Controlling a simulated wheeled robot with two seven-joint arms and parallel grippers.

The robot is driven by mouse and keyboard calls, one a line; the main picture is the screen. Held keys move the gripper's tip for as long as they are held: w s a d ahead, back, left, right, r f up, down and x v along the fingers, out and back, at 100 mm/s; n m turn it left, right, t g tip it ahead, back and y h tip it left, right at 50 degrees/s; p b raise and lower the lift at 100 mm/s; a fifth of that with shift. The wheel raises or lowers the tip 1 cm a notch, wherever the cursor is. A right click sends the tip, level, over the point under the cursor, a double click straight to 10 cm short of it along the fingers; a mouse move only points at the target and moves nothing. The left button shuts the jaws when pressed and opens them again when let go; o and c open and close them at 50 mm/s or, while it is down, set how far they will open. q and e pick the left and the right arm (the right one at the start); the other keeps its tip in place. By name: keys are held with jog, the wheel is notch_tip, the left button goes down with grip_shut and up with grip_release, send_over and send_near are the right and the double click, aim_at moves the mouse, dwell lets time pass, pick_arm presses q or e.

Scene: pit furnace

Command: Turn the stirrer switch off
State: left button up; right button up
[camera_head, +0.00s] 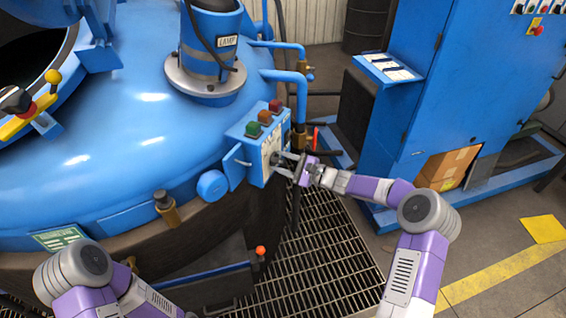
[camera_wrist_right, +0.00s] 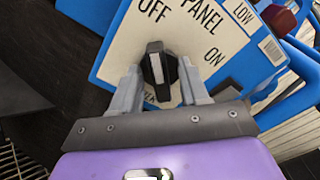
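The stirrer switch (camera_wrist_right: 158,72) is a black rotary knob with a white stripe, on a white panel plate (camera_wrist_right: 120,45) marked OFF and ON. In the right wrist view, OFF is above the knob and ON to its right. The stripe runs nearly upright; I cannot tell which end points. My right gripper (camera_wrist_right: 160,92) is open, one finger on each side of the knob, with gaps showing. In the head view, the right gripper (camera_head: 287,167) is at the front of the blue control box (camera_head: 241,151). My left arm is at lower left; its gripper is outside the frame.
Green, red and dark red buttons (camera_head: 264,117) top the box. A blue flap (camera_head: 236,165) sits at its left. A red-handled valve (camera_head: 316,138) stands close behind the right gripper. The blue furnace lid (camera_head: 120,130) fills the left. A blue cabinet (camera_head: 470,90) stands right, beyond floor grating (camera_head: 325,250).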

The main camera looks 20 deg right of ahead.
jog(key=p+v, duration=0.2)
jog(key=v, duration=0.5)
jog(key=shift+s+d, duration=0.2)
